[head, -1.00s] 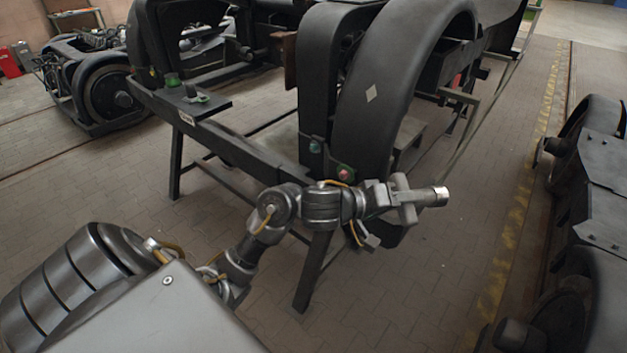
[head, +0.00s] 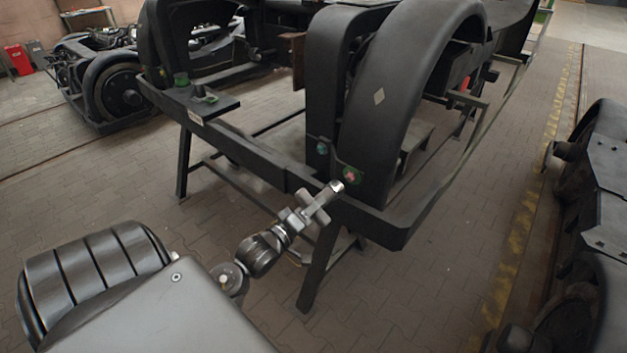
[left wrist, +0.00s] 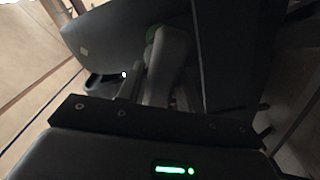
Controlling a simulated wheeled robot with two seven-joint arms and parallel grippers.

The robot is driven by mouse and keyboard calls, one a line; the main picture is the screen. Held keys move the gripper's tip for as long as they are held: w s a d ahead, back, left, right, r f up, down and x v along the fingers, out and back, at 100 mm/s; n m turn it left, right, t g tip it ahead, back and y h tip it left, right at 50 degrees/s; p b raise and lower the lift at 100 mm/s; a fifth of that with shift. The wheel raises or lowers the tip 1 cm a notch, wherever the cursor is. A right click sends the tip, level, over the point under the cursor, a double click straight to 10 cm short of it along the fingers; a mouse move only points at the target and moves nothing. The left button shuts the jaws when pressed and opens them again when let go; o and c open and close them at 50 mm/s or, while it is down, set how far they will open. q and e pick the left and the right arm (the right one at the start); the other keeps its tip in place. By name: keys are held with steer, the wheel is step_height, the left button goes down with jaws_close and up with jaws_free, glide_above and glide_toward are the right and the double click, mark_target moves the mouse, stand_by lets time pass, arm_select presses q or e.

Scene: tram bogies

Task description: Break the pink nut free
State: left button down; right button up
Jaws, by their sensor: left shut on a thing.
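The pink nut (head: 350,174) sits on a green patch at the foot of the large black arch, on the near beam of the bogie frame (head: 262,160). My left gripper (head: 301,212) is shut on a grey tool with a bright silver socket end (head: 336,186). The socket end is just below and left of the pink nut in the head view; I cannot tell whether they touch. In the left wrist view a grey cylinder (left wrist: 168,65), likely the tool, points at a green patch (left wrist: 153,42); the nut is hidden there. My right gripper is not in view.
A blue nut (head: 322,148) sits left of the pink one. A green nut (head: 181,79) is on the frame's left corner. A trestle leg (head: 318,268) stands below the frame. Another black bogie (head: 590,215) is at the right, with clear floor between.

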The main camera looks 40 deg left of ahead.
mark_target(329, 195)
arm_select(q)
steer(key=shift+r, duration=0.1)
steer(key=shift+s+p, duration=0.1)
steer(key=shift+p, duration=0.6)
steer(key=shift+w+p, duration=0.35)
steer(key=shift+w, duration=2.95)
